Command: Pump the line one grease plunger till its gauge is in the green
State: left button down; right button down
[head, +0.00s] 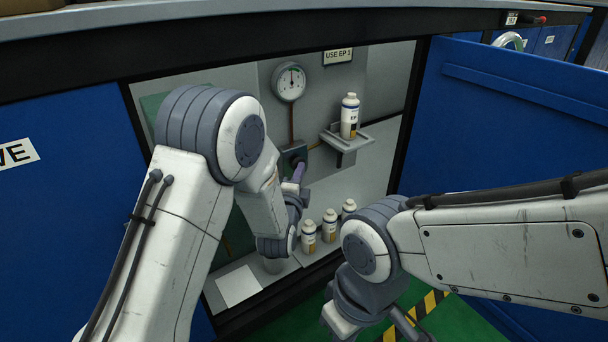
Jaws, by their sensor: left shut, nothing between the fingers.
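The round white gauge (289,82) is on the grey back panel inside the open cabinet. Its dark needle looks roughly upright; a small greenish patch shows near the top right of the dial, but I cannot tell whether the needle is in it. A reddish pipe runs down from the gauge to a dark pump block (291,155). My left gripper (299,172) is shut and empty, its fingertips close in front of the block. They partly hide the plunger, and contact cannot be told. My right gripper (407,326) is low, outside the cabinet, its fingers partly cut off.
A white bottle (349,117) stands on a small shelf (366,139) under a "USE EP 2" sign (338,56). Several similar bottles (329,225) stand on the cabinet floor, beside a white sheet (238,285). The blue door (490,130) stands open at right.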

pick_arm(q)
jog(key=shift+w+a, duration=0.2)
